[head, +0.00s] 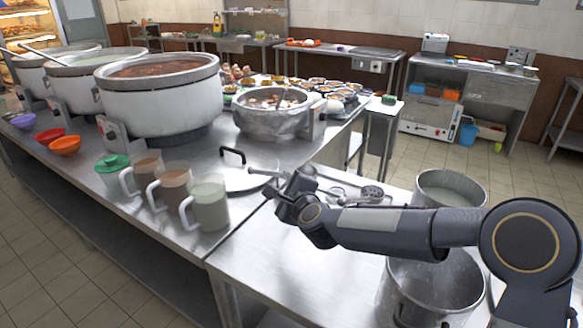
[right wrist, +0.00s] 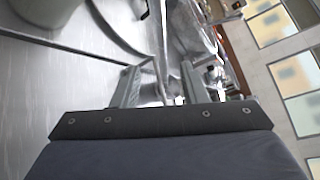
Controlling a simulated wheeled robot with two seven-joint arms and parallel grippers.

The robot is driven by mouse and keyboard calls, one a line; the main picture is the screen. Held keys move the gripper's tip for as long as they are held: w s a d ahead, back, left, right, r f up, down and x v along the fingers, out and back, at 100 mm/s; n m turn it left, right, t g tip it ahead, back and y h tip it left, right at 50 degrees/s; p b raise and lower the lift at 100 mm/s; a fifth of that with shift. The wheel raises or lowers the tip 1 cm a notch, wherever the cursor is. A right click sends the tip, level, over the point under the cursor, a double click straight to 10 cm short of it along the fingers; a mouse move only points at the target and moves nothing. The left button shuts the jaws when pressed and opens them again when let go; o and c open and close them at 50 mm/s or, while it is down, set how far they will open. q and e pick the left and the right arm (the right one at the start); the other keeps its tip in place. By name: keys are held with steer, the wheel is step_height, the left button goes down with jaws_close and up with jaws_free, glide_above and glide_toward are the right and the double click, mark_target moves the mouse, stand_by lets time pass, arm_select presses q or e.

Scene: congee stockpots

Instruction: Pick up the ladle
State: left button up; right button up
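Metal utensils lie on the steel table right behind my right gripper: a round ladle-like bowl (head: 338,192) and a perforated skimmer (head: 372,192). My right gripper (head: 280,186) hovers at the left end of these utensils, near the table seam, and partly hides their handles. In the right wrist view its two fingers (right wrist: 158,88) stand apart, with shiny metal showing between and beyond them. I cannot tell whether a handle lies between the fingers or only behind them. My left gripper is not in view.
A flat lid with a black handle (head: 240,178) lies just left of the gripper. Three mugs (head: 205,205) stand near the front edge. A large stockpot (head: 160,100) and a smaller pot (head: 270,112) stand behind. Steel pots (head: 450,190) stand at right beside my arm.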

mark_target(274, 174)
steer(key=shift+x, duration=1)
steer(key=shift+p+x, duration=0.3)
steer(key=shift+x, duration=0.45)
steer(key=x, duration=0.2)
steer(key=p+x, duration=0.1)
steer(key=x, duration=0.2)
steer(key=shift+a+r, duration=0.2)
steer(key=shift+r, duration=0.05)
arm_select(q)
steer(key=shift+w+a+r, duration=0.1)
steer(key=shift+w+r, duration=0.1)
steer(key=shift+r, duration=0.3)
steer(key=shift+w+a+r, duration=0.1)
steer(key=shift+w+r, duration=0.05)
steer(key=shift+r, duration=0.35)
arm_select(e)
steer(key=shift+c, duration=0.4)
jaws_close()
